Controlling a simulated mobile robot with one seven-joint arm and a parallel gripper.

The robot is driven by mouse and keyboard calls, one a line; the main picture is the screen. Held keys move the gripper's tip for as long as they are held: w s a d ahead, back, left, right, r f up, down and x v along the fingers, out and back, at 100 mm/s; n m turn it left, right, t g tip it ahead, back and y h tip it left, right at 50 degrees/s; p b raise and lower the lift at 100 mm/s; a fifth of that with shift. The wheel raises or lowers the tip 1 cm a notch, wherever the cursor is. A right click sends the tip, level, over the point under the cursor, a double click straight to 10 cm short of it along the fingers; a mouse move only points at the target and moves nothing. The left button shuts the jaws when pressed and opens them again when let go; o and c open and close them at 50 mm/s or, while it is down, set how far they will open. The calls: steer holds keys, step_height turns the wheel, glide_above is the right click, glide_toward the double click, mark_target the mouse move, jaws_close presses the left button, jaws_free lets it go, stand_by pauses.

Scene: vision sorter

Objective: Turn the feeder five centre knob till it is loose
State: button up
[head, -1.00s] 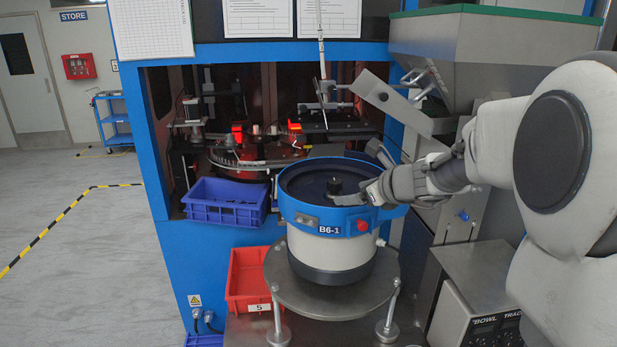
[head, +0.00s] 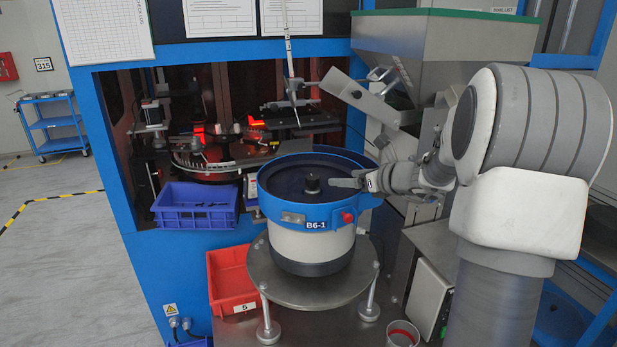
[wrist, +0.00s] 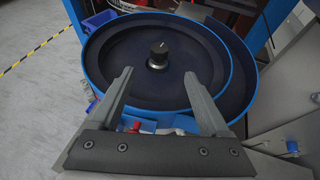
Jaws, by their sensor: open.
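The feeder bowl (head: 276,190) has a blue rim and a dark inside, on a white drum labelled B6-1. The black centre knob (head: 312,184) stands upright in the middle of the bowl. In the wrist view the knob (wrist: 158,55) shows a pale mark on its top and lies beyond the fingertips, between their lines. My gripper (head: 331,183) reaches over the right side of the bowl, its fingers pointing left toward the knob. In the wrist view my gripper (wrist: 160,82) is open and empty, its two fingers apart. It does not touch the knob there.
A red bin (head: 229,280) stands left of the feeder's round metal plate (head: 312,284), and a blue bin (head: 195,207) sits behind it. A grey chute (head: 357,99) and a hopper (head: 430,45) hang above and behind the bowl. A red button (head: 347,217) is on the bowl's front.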

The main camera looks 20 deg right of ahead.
mark_target(313, 177)
steer(key=p+x, duration=0.2)
steer(key=x, duration=1.4)
steer(key=shift+f, duration=0.1)
steer(key=shift+p, duration=0.3)
jaws_close()
